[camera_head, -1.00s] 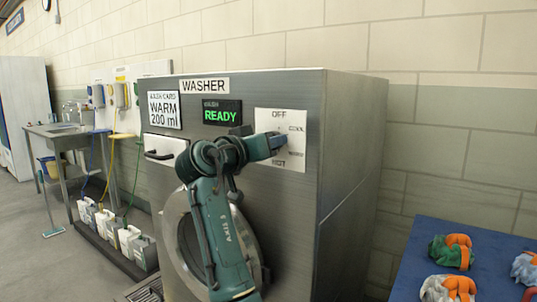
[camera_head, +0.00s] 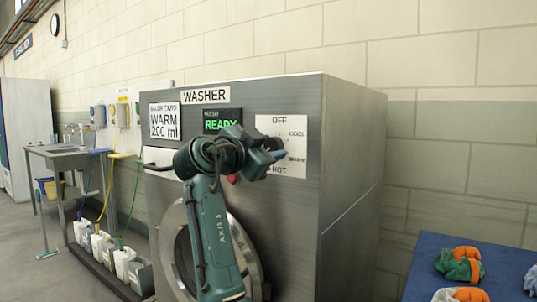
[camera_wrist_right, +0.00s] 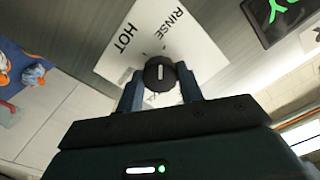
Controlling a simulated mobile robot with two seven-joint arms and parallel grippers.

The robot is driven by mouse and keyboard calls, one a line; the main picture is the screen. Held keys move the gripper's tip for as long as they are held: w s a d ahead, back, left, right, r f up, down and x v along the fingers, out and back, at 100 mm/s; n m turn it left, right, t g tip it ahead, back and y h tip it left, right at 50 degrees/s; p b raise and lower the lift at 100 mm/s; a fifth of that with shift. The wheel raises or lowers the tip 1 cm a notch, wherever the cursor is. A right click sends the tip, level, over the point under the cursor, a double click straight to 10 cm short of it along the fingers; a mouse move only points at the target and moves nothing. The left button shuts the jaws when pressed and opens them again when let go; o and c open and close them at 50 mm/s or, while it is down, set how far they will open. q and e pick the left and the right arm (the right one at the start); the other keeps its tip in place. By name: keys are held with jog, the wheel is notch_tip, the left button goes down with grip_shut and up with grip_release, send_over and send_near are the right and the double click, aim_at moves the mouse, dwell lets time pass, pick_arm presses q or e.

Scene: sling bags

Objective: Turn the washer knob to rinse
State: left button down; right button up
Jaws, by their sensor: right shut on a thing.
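The washer (camera_head: 300,215) is a grey steel cabinet with a white dial panel (camera_head: 298,125) at the upper right of its front. OFF, COOL, WARM and HOT show on it in the head view. My right gripper (camera_head: 281,155) is at the panel and hides the knob there. In the right wrist view the round black knob (camera_wrist_right: 159,74) sits between the two fingers of my right gripper (camera_wrist_right: 160,88), which is shut on it. Its white line stands upright in that picture, toward the side with HOT and RINSE, closer to RINSE. My left gripper is out of view.
A green READY display (camera_head: 222,121) and a WARM 200 ml card (camera_head: 164,120) are left of the panel. The round door (camera_head: 172,240) is below, partly behind my arm. A blue table (camera_head: 425,260) with bundled cloths stands at the right.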

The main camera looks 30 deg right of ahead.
jog(key=shift+f+m, duration=0.1)
jog(key=shift+m, duration=0.8)
jog(key=shift+b, duration=0.3)
jog(key=o, duration=1)
jog(key=v, duration=1.3)
jog(key=shift+a, duration=0.15)
